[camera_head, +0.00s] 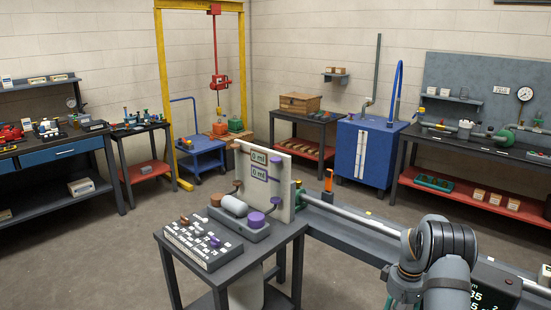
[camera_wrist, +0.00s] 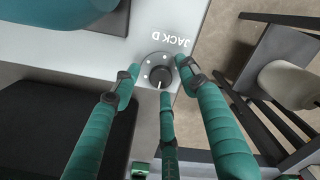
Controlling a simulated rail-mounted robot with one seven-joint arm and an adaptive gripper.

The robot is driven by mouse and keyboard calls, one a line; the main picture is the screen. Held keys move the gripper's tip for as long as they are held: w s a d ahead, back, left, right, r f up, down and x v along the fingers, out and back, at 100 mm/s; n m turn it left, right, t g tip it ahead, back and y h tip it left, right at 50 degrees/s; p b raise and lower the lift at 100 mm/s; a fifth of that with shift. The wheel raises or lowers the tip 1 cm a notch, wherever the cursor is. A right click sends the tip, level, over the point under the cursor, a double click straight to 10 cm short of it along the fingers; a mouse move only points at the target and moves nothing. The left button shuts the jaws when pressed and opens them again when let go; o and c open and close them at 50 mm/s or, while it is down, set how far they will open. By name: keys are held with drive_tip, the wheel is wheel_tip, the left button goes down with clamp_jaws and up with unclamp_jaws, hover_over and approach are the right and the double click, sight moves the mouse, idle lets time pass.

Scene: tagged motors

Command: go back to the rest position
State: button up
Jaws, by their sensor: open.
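My gripper (camera_wrist: 158,85) fills much of the wrist view, with green fingers spread open. Its fingertips are around or just above a round dark knob (camera_wrist: 159,75) with a white pointer line. The knob sits on a grey panel (camera_wrist: 177,20) marked "JACK D". I cannot tell whether the fingers touch it. In the head view my arm (camera_head: 440,255) is at the lower right, and the gripper itself is mostly hidden behind it.
A small table (camera_head: 180,270) with a lettered block (camera_head: 203,242) and a white upright board (camera_head: 262,178) stands left of my arm. A blue cabinet (camera_head: 400,150) stands behind. The floor at left is clear.

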drive_tip(key=shift+r, duration=0.35)
wheel_tip(320, 180, up, 12)
wheel_tip(320, 180, down, 12)
drive_tip(key=shift+s+f, duration=0.1)
drive_tip(key=shift+f, duration=0.4)
drive_tip(key=m, duration=0.5)
drive_tip(key=shift+r, duration=0.1)
drive_tip(key=m, duration=0.6)
drive_tip(key=shift+a+m+p, duration=0.1)
drive_tip(key=shift+m+p, duration=0.3)
drive_tip(key=m+p, duration=0.2)
drive_tip(key=m, duration=0.3)
drive_tip(key=shift+r+m, duration=0.15)
drive_tip(key=shift+m, duration=0.25)
drive_tip(key=m+p, duration=0.3)
drive_tip(key=m, duration=0.1)
drive_tip(key=shift+w, duration=0.2)
drive_tip(key=shift+m+p, duration=0.6)
drive_tip(key=shift+m, duration=0.2)
